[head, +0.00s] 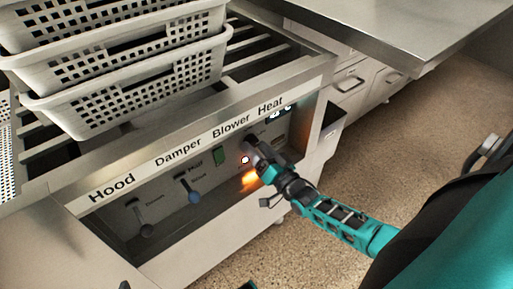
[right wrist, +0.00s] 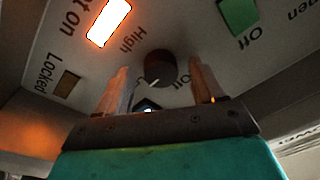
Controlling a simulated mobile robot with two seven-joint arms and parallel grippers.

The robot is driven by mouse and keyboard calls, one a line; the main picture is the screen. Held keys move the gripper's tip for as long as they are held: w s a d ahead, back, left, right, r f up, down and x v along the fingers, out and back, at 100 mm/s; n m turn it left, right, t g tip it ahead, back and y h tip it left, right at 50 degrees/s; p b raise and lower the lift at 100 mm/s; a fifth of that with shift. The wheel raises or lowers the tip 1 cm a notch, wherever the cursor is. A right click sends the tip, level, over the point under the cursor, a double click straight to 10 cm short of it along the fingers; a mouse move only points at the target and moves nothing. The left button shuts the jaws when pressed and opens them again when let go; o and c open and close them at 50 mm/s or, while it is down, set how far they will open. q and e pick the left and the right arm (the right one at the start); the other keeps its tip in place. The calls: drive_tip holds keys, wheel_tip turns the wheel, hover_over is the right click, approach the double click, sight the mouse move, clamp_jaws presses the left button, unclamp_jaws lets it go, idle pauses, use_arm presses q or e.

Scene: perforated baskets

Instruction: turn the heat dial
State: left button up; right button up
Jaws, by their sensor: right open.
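The heat dial (right wrist: 161,68) is a dark round knob with a white pointer mark, on the panel under the "Heat" label. In the right wrist view it sits between the two fingers of my right gripper (right wrist: 160,85), which is open. I cannot tell whether either finger touches it. My left gripper is not in view.
A green switch (head: 219,156) is under "Blower". White perforated baskets (head: 130,105) are stacked on the slatted top. A metal counter (head: 420,30) is at upper right; floor is clear at right.

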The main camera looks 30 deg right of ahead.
use_arm(q)
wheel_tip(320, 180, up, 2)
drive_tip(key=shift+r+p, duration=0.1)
drive_tip(key=shift+p, duration=0.85)
use_arm(e)
drive_tip(key=s+d+f, duration=0.1)
drive_tip(key=s, duration=1.1)
drive_tip(key=shift+f, duration=0.15)
drive_tip(key=shift+s, duration=0.1)
drive_tip(key=s+a+r+n+g+y, duration=0.25)
drive_tip(key=a+n+g, duration=0.55)
drive_tip(key=a, duration=0.8)
use_arm(q)
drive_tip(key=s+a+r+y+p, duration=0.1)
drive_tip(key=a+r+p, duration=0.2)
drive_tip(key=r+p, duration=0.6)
drive_tip(key=p, duration=0.4)
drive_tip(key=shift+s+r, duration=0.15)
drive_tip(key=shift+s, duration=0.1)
use_arm(e)
wheel_tip(320, 180, up, 10)
drive_tip(key=s+d+h, duration=0.2)
drive_tip(key=shift+s+d+r, duration=0.15)
drive_tip(key=shift+s+d, duration=0.05)
drive_tip(key=shift+d, duration=0.15)
